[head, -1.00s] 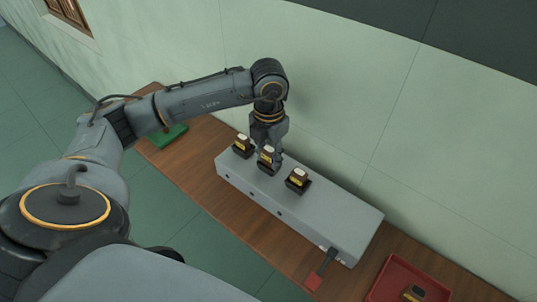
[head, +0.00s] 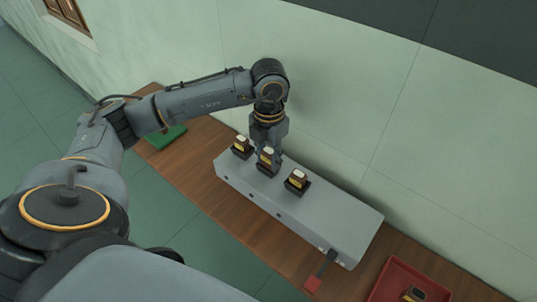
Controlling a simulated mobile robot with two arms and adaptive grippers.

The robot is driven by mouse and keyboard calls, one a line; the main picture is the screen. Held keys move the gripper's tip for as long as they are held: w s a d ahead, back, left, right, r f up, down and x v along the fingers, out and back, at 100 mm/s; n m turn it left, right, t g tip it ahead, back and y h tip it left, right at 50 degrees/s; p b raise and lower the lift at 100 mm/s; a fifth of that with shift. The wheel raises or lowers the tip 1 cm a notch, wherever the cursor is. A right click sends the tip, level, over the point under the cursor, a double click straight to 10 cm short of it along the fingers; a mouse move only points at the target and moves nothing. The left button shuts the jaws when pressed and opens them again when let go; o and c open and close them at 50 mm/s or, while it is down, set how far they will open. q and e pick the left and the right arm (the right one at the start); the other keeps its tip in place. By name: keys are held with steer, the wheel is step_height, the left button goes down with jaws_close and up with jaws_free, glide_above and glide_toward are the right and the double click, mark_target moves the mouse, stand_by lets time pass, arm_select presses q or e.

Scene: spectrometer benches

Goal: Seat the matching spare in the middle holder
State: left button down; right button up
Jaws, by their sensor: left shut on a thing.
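A long grey spectrometer bench (head: 330,222) stands on the wooden table with three black holders in a row on its top. My left gripper (head: 268,160) points down at the middle holder (head: 266,173), its fingers shut on a brown block (head: 267,157) with a pale top and a yellow label. The block is in or just above the middle holder; I cannot tell if it is fully down. A similar block (head: 241,144) sits in the left holder and another (head: 299,178) in the right holder. My right gripper is not in view.
A red tray (head: 392,277) at the lower right holds a similar dark block (head: 413,295). A green tray or mat (head: 168,137) lies at the table's left end. The wall stands close behind.

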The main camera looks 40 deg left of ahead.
arm_select(q)
steer(key=shift+r, duration=0.4)
steer(key=shift+w+a, duration=0.1)
stand_by(0.8)
steer(key=shift+f+b, duration=0.55)
steer(key=shift+b, duration=0.05)
steer(key=shift+f, duration=0.25)
steer(key=shift+s+f+b, duration=0.15)
steer(key=shift+s+b, duration=0.15)
steer(key=shift+s, duration=0.05)
steer(key=shift+w+r+p, duration=0.2)
steer(key=shift+r+p, duration=0.1)
steer(key=shift+r, duration=0.15)
steer(key=shift+w+r, duration=0.1)
steer(key=shift+r, duration=0.3)
